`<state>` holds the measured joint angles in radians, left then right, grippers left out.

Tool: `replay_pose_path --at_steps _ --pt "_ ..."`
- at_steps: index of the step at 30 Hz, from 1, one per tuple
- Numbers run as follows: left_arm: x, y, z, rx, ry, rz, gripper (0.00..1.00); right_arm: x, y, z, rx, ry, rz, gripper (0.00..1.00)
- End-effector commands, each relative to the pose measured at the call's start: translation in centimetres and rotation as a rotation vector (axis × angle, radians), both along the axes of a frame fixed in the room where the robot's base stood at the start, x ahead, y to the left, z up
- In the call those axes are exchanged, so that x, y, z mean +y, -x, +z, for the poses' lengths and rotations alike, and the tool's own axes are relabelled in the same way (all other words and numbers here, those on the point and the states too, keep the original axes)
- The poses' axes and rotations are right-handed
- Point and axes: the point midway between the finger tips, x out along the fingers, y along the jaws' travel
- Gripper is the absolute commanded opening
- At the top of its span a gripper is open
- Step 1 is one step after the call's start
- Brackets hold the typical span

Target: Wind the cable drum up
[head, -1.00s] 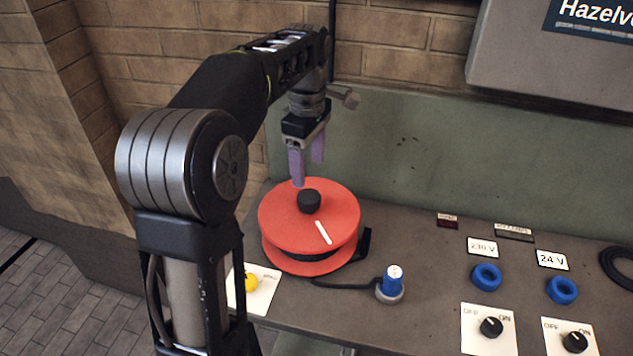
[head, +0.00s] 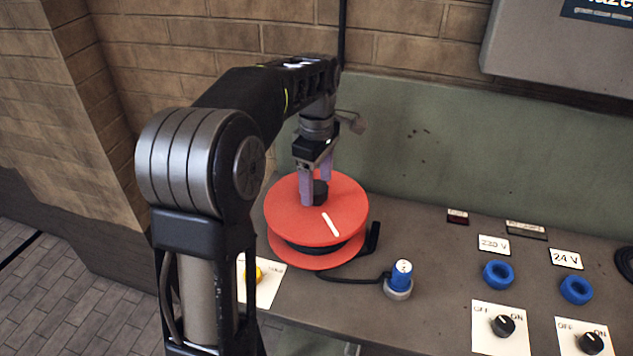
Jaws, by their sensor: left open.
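The red cable drum (head: 296,215) lies flat on the bench, with a white stripe on its top and dark cable between its flanges. A black knob (head: 320,191) stands up from its top. My left gripper (head: 316,196) points down with its purple fingers open at the knob, one finger on each side as far as I can see. Whether they touch it I cannot tell. A cable runs from the drum to a blue plug (head: 401,274) in a grey holder on the bench. My right gripper is not in view.
A yellow button (head: 254,273) on a white plate is partly behind my left arm. To the right are blue sockets (head: 498,274) marked 230 V and 24 V (head: 576,289), with black OFF/ON switches (head: 503,325) in front. A green back panel (head: 420,165) rises behind.

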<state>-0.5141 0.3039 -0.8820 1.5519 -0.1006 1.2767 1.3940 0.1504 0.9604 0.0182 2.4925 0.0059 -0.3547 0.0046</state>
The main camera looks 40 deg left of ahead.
Motion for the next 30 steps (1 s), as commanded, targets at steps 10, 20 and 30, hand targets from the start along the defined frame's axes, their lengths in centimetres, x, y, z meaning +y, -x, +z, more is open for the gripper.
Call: replay_pose_path --at_steps 10,20,30 --pt "0.02 0.01 -0.06 0.000 0.000 0.000 0.58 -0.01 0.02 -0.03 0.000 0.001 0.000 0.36" --pt "0.02 0.01 -0.04 0.000 0.000 0.000 0.31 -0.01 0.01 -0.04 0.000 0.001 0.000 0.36" --pt "0.02 0.01 -0.04 0.001 0.000 0.000 0.03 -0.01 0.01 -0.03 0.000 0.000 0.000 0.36"
